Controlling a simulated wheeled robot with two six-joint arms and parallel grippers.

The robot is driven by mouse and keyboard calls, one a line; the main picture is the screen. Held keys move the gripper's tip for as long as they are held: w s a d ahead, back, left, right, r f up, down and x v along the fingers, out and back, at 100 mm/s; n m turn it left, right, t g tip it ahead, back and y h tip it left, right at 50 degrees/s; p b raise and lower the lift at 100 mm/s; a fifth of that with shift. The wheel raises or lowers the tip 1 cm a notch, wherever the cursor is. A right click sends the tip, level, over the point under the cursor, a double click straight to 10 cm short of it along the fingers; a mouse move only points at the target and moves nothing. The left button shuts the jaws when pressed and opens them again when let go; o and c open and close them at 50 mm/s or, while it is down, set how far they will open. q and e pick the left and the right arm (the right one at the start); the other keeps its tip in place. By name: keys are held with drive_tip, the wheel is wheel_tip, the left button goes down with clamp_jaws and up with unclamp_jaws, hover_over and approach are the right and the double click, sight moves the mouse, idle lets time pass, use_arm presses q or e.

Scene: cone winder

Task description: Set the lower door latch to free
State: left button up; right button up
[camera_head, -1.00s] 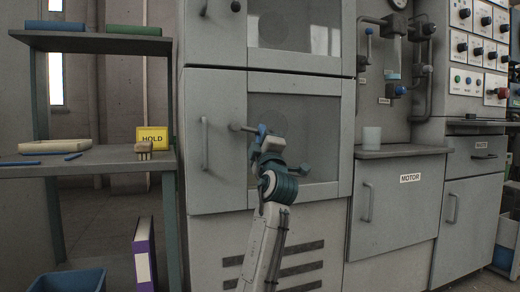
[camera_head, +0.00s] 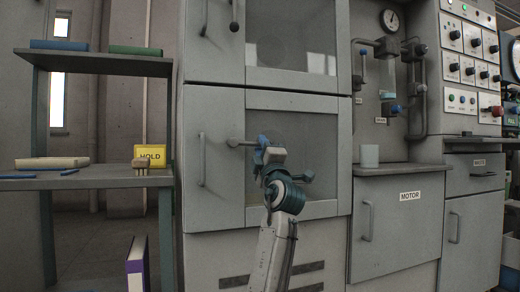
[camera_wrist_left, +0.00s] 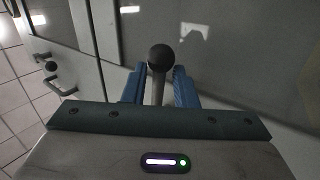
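The lower door (camera_head: 215,205) of the grey cabinet is closed, with a vertical bar handle (camera_head: 201,160) on its left. Its latch (camera_head: 236,142) lies about level, a round end at the left and a short bar running right to my left gripper (camera_head: 262,148). In the left wrist view, a latch bar with a dark ball knob (camera_wrist_left: 160,57) stands between the two blue fingertips of the left gripper (camera_wrist_left: 159,88). The fingers are apart, with a narrow gap on each side of the bar. My right gripper is not in view.
The upper door (camera_head: 292,78) has its own latch (camera_head: 234,15), pointing down. A shelf (camera_head: 95,182) at left holds a yellow HOLD sign (camera_head: 151,152) and a brush (camera_head: 141,166). A counter (camera_head: 400,169) with a pale cup (camera_head: 369,155) stands at right.

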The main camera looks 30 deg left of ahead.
use_arm(q)
drive_tip(key=shift+o, duration=0.7)
drive_tip(key=shift+w+d, duration=0.15)
drive_tip(key=p+v, duration=0.3)
drive_tip(key=v, duration=0.8)
